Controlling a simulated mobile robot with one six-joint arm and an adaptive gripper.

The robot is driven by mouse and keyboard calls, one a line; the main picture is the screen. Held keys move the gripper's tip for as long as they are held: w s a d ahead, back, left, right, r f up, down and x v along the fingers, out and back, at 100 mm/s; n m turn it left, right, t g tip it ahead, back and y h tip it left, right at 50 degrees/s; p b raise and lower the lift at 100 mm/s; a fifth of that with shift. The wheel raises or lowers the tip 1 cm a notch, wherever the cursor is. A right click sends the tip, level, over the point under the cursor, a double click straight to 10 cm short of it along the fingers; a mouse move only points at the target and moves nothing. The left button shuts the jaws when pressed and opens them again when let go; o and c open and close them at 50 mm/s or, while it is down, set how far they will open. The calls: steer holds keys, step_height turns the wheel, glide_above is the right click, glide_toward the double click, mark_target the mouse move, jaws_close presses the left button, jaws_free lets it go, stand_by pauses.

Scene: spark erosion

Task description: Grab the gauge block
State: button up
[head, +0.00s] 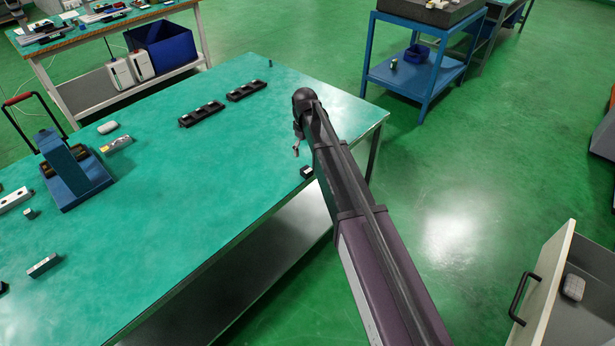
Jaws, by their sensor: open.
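My gripper (296,151) shows small and mostly hidden behind my arm, over the right part of the green-topped table. It is open, and I see nothing held in it. A small dark block with a light face (306,172) lies just below it in the picture, near the table's front edge. A grey metal block (43,265) lies far to the left on the same table, and a smaller grey block (28,214) lies behind it. I cannot tell for certain which of these is the gauge block.
On the green table (200,200) are a blue fixture with a red handle (75,170), a long drilled bar (14,200) and two black slotted trays (201,114). The table's middle is clear. An open drawer (580,310) stands at lower right, a blue cart (420,75) behind.

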mark_target(306, 169)
steer(key=shift+f+b, duration=2.4)
steer(key=shift+f, duration=0.3)
steer(key=shift+f, duration=0.15)
steer(key=shift+w+d+f+b, duration=0.1)
steer(key=shift+d+f+b, duration=0.05)
steer(key=shift+f+b, duration=1.15)
steer(key=shift+d+f+b, duration=0.1)
steer(key=shift+f+b, duration=1.05)
steer(key=shift+b, duration=0.15)
jaws_close()
steer(key=shift+r, duration=0.2)
step_height(306, 169, up, 4)
steer(key=p, duration=0.4)
steer(key=shift+f, duration=0.25)
steer(key=s+d, duration=0.2)
steer(key=s, duration=0.5)
steer(key=s+d+r+p, duration=0.1)
steer(key=s+d, duration=0.2)
steer(key=s, duration=0.5)
steer(key=shift+d, duration=0.2)
